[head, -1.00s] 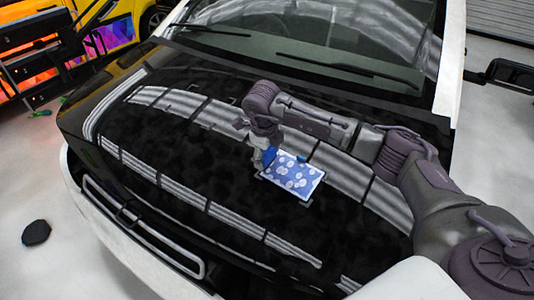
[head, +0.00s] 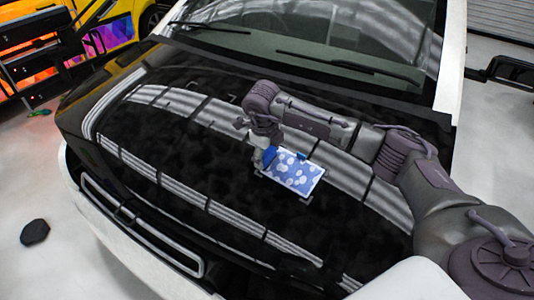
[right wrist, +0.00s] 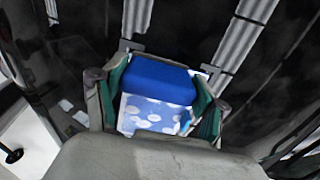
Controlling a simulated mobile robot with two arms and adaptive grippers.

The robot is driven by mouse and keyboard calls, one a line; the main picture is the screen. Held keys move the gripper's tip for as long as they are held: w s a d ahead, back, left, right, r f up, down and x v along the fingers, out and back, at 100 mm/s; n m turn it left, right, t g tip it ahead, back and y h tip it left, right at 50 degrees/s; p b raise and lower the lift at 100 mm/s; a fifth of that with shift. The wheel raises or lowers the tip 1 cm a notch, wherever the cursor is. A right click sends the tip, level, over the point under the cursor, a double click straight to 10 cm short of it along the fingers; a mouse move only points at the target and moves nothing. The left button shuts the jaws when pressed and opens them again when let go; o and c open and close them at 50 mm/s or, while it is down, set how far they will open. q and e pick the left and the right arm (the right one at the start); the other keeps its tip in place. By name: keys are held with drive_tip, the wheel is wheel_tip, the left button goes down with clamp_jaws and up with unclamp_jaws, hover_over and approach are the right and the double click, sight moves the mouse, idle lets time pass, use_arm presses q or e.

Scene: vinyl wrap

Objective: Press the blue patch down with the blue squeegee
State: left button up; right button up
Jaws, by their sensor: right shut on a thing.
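The blue patch (head: 296,177), with white spots, lies on the black hood of the vehicle. My right gripper (head: 263,158) is at the patch's left end, shut on the blue squeegee (head: 270,155). In the right wrist view the squeegee (right wrist: 160,80) sits between the two green-padded fingers. The spotted patch (right wrist: 148,115) shows beside it there, partly hidden by the squeegee and the gripper. The squeegee is at the patch's surface, but I cannot tell how firmly it touches. My left gripper is not in view.
The glossy hood (head: 190,180) is open around the patch, with dark corner marks near it. A small blue piece (head: 302,156) is at the patch's upper edge. The windshield (head: 310,45) is behind. A dark octagonal object (head: 35,232) lies on the floor at left.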

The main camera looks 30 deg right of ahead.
drive_tip(key=shift+s+d, duration=0.3)
drive_tip(key=shift+s, duration=0.2)
drive_tip(key=shift+s+d, duration=0.25)
drive_tip(key=shift+s, duration=0.25)
drive_tip(key=shift+s+d+f+p, duration=0.15)
drive_tip(key=shift+s+d, duration=0.1)
drive_tip(key=shift+s, duration=0.25)
drive_tip(key=shift+s+d+f+p, duration=0.15)
drive_tip(key=shift+s+d, duration=0.1)
drive_tip(key=shift+s, duration=0.25)
drive_tip(key=shift+r, duration=0.1)
drive_tip(key=shift+s+d, duration=0.25)
drive_tip(key=shift+s, duration=0.25)
drive_tip(key=shift+s+d, duration=0.25)
drive_tip(key=shift+s, duration=0.2)
drive_tip(key=shift+s, duration=0.1)
drive_tip(key=shift+s+d, duration=0.5)
drive_tip(key=shift+s, duration=0.4)
